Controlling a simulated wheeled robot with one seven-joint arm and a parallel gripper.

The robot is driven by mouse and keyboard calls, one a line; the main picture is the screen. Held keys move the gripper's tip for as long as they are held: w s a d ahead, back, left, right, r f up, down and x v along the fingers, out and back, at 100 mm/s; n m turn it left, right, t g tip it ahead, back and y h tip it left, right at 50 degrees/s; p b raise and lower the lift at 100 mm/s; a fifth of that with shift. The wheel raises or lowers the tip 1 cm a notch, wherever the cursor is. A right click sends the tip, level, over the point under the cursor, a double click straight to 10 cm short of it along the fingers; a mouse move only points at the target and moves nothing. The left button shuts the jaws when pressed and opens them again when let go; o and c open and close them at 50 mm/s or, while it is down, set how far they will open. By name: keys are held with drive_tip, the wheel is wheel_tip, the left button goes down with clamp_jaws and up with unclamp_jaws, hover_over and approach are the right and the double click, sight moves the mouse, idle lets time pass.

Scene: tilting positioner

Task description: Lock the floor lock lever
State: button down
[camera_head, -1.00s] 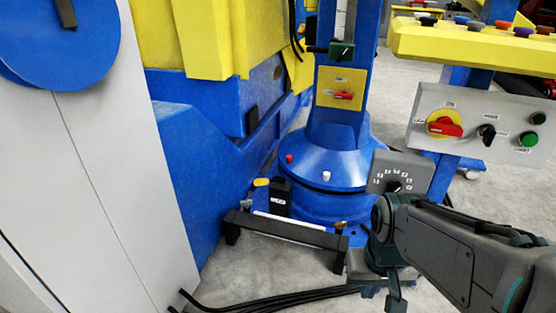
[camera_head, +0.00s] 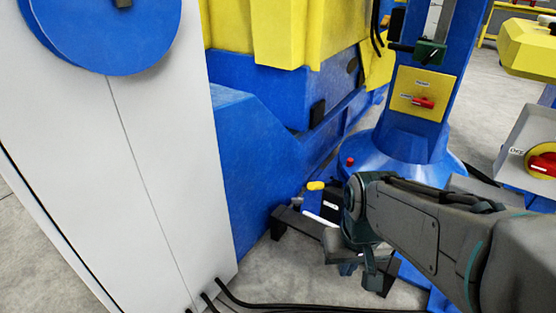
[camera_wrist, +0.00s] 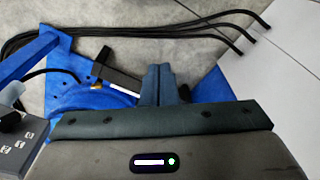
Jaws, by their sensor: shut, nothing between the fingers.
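A small yellow-ended handle (camera_head: 316,185), which looks like the floor lock lever, sticks out low beside the blue column base, in the head view. A black rail (camera_head: 304,222) and a white bar (camera_head: 322,217) lie in front of it. My forearm and wrist cover much of the area to its right. My gripper (camera_head: 374,280) hangs to the right of and below the handle in the picture, apart from it. In the wrist view, its fingers (camera_wrist: 158,84) are together and empty, beside a black bar (camera_wrist: 113,70). I cannot tell whether the small brass-coloured piece there is the same handle.
A white cabinet (camera_head: 80,130) stands at the left. Black cables (camera_head: 270,304) run along the floor at the front. The blue column (camera_head: 408,138) carries a yellow panel with a red switch (camera_head: 423,103). A control box (camera_head: 535,150) is at the right edge.

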drive_tip(key=shift+w, duration=0.1)
idle(0.3)
drive_tip(key=w+d+f+n+g+h+p, duration=0.1)
drive_tip(key=w+f+n+h, duration=0.45)
drive_tip(key=w, duration=0.35)
drive_tip(key=w+d+f+n+g+h+p, duration=0.1)
drive_tip(key=w+f+n+h+p, duration=0.1)
drive_tip(key=w+f+n+h, duration=0.45)
drive_tip(key=w+a+f+n+t+h+p, duration=0.1)
drive_tip(key=w+a+f+n+t, duration=0.9)
drive_tip(key=t, duration=0.5)
drive_tip(key=w+a+n, duration=0.2)
drive_tip(key=a+n, duration=0.1)
drive_tip(key=shift+w+h+p, duration=0.35)
drive_tip(key=shift+h, duration=0.05)
